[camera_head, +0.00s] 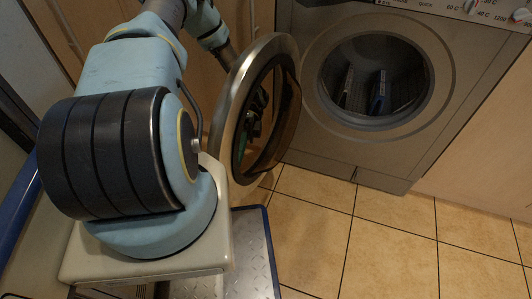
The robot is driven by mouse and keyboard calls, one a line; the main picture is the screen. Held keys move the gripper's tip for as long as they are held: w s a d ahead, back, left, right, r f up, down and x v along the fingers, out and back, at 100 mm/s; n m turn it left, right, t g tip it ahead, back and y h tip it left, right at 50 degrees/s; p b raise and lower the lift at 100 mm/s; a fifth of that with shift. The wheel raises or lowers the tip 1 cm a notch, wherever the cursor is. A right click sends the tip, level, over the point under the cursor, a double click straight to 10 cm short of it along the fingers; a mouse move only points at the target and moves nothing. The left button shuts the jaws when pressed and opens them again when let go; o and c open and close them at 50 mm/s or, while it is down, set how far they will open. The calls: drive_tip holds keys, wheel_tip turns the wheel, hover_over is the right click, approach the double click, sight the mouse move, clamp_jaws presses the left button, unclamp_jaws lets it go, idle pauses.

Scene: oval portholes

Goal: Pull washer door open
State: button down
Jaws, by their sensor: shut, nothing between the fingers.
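The washer (385,160) is a grey front-loader at the upper right, with its round drum opening (408,92) uncovered. Its door (229,97), a metallic ring around a dark porthole, stands swung wide open to the left of the opening, seen nearly edge-on. My arm reaches down behind the door. My gripper (256,112) shows only partly, dark, through the porthole on the door's far side. Its fingers look shut with nothing between them. Whether it touches the door cannot be told.
Dark and blue items (378,92) show inside the drum. Wooden cabinet panels flank the washer on both sides. The tiled floor (390,240) in front of the washer is clear. My base fills the lower left, close to the door.

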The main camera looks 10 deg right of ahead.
drive_tip(key=w+a+m+t+y, duration=0.1)
drive_tip(key=w+a+m+y, duration=0.1)
drive_tip(key=w+a+y, duration=0.1)
drive_tip(key=shift+w+a, duration=0.6)
drive_tip(key=shift+a, duration=0.05)
wheel_tip(320, 180, up, 10)
drive_tip(key=p, duration=0.2)
drive_tip(key=shift+p, duration=0.3)
